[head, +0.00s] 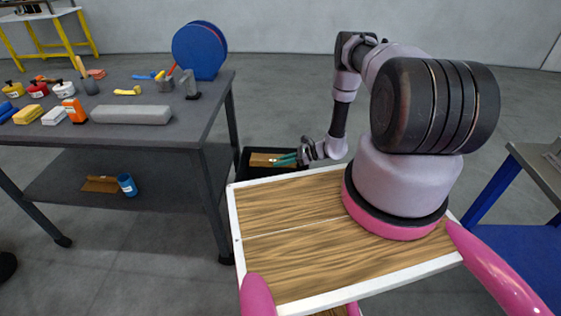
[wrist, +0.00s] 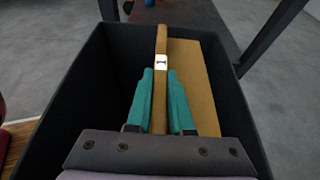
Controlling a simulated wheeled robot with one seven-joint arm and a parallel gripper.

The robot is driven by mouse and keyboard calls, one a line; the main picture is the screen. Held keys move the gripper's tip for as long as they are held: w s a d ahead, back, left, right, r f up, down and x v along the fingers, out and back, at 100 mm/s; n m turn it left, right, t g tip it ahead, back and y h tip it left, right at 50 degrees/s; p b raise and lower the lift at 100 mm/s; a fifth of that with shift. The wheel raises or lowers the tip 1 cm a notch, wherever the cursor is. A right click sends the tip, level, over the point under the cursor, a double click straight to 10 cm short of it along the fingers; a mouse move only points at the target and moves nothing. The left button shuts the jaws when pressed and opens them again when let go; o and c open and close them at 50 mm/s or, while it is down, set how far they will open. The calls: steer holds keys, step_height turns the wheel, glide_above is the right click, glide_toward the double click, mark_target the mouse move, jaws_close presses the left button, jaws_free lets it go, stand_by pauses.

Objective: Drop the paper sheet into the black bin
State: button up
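The black bin (head: 242,163) stands on the floor beside the grey table, partly hidden behind my wooden-topped base. In the wrist view its dark walls (wrist: 75,80) surround my gripper. My gripper (head: 276,159) has teal fingers and reaches over the bin opening. In the wrist view the fingers (wrist: 161,75) lie on both sides of a narrow brown strip with a small white label, and look closed against it. A flat tan paper sheet (wrist: 192,80) spreads to the right of the strip and seems joined to it. It shows in the head view (head: 262,160) at the fingertips.
The grey table (head: 150,139) at left holds tools, bottles, a grey block (head: 132,115) and a blue disc (head: 199,51). Its lower shelf carries a blue can (head: 127,185) and a brown flat piece (head: 100,184). A blue-legged table (head: 540,165) stands at right.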

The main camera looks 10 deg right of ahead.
steer(key=o, duration=0.4)
steer(key=shift+d, duration=0.1)
steer(key=v, duration=1)
steer(key=shift+d+r, duration=0.2)
steer(key=shift+d, duration=0.05)
